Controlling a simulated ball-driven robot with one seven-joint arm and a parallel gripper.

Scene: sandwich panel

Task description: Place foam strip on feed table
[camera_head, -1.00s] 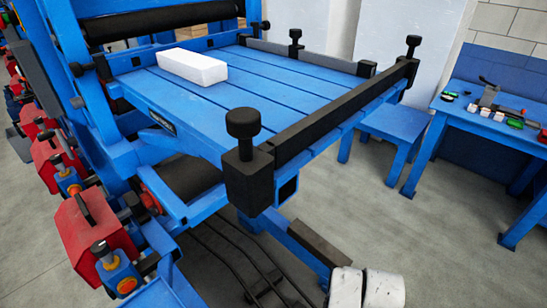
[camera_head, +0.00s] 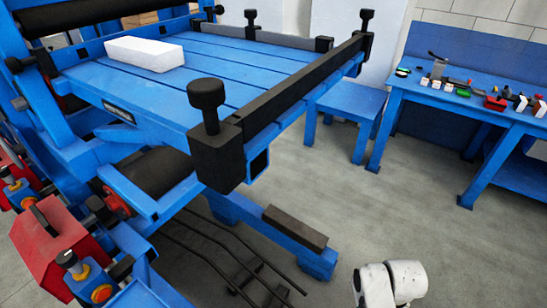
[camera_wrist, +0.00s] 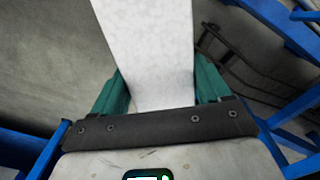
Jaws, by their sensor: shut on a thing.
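A white foam strip (camera_wrist: 150,45) is between the two green fingers of my gripper (camera_wrist: 160,88) in the wrist view. The gripper is shut on it, and the strip extends away past the top edge of the picture. The blue feed table (camera_head: 235,62) is at the upper left of the head view, with slots along its top. A white block (camera_head: 145,54) lies on its far left part. The gripper and the held strip are not seen in the head view; only my white arm shows at the bottom right.
A black bar (camera_head: 300,85) with black knobbed clamps (camera_head: 207,94) lines the table's near right edge. A blue stool (camera_head: 348,100) and a workbench (camera_head: 425,96) with small items stand at right. Red boxes (camera_head: 45,240) are at lower left.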

